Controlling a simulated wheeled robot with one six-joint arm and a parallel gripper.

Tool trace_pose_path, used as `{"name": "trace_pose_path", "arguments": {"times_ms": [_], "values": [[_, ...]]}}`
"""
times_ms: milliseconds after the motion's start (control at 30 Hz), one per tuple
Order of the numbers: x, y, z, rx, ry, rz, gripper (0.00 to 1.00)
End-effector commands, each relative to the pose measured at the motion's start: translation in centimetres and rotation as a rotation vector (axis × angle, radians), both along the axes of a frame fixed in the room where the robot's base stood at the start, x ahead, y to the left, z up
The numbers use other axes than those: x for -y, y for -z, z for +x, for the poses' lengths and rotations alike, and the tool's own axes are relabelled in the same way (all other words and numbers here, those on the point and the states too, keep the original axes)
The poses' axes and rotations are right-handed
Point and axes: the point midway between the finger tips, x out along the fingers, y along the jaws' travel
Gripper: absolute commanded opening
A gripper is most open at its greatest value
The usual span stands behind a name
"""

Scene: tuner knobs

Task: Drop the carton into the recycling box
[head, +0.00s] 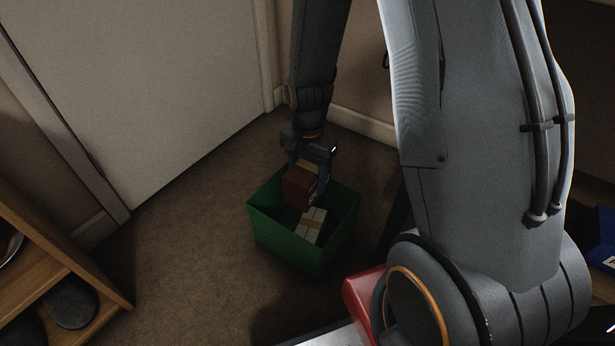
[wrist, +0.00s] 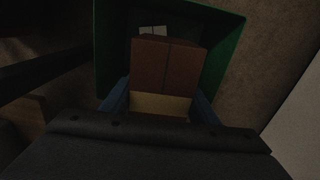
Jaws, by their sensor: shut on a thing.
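The carton (head: 298,188) is a small reddish-brown box with a tan top. My gripper (head: 307,175) is shut on it, with a blue finger on either side. In the head view the carton hangs at the opening of the green recycling box (head: 284,240), over its back left part. The wrist view shows the carton (wrist: 166,66) between the blue fingers, with the green box (wrist: 226,62) around and beyond it. A pale carton (head: 311,224) lies inside the box. The held carton hides part of the box's inside.
The green box stands on brown carpet (head: 190,240). A white door (head: 140,90) is behind it to the left. A wooden shelf (head: 60,240) with dark items stands at the lower left. A red object (head: 364,300) is at the lower middle, by my arm.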

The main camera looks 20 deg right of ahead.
Motion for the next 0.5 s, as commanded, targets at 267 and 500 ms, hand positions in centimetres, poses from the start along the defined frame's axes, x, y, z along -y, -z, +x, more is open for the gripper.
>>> {"name": "trace_pose_path", "arguments": {"times_ms": [267,500], "values": [[-0.01,-0.05,0.01,0.001,0.0,0.001,0.63],[-0.02,-0.04,0.01,0.0,0.0,0.0,0.76]]}}
